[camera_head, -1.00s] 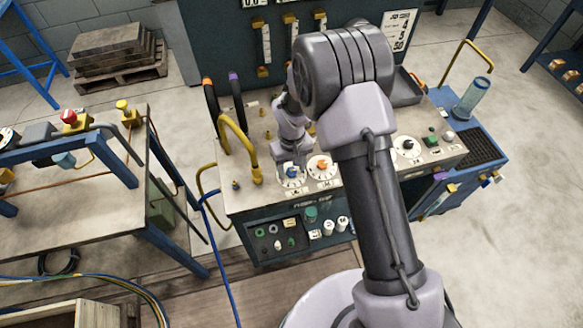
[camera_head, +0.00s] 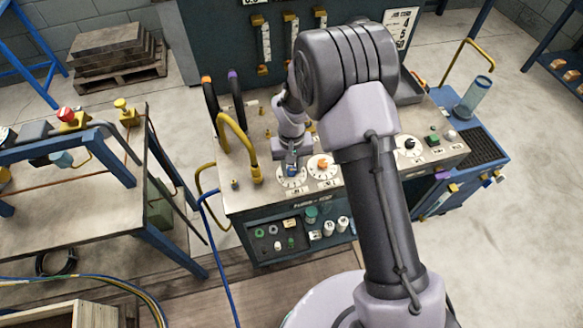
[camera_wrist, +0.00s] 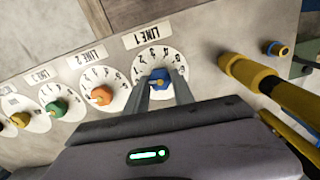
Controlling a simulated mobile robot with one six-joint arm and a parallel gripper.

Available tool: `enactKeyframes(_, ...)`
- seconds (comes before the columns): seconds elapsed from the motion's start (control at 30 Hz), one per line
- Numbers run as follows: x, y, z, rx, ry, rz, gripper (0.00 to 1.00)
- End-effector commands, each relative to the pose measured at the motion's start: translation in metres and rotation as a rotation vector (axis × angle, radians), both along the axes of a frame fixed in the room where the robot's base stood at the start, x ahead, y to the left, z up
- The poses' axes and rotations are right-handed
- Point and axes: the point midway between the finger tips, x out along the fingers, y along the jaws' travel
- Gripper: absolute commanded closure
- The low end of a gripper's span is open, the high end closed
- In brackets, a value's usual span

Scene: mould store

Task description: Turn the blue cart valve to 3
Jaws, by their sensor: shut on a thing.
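The blue valve knob (camera_wrist: 159,80) sits in the middle of a white numbered dial marked LINE 1 in the wrist view. My gripper (camera_wrist: 160,90) is shut on this knob, with one finger on each side of it. The dial (camera_head: 290,182) shows in the head view below my wrist, where my gripper (camera_head: 291,168) hides most of the knob. The dial's digits are small and upside down in the wrist view, so I cannot tell which number the knob points to.
An orange knob (camera_wrist: 102,95) on the LINE 2 dial and a green knob (camera_wrist: 56,108) on the LINE 3 dial sit beside it. A thick yellow pipe (camera_wrist: 250,75) stands close on the other side. Yellow hose (camera_head: 236,140) arches over the cart top.

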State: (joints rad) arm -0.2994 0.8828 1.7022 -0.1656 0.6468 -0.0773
Motion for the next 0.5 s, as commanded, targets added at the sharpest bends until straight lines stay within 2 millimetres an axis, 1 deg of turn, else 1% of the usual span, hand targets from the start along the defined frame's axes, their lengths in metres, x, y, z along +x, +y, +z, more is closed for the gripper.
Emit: enactKeyframes(0.5,0.0006,0.0001,-0.0019,0.0,-0.002,-0.487,1.0)
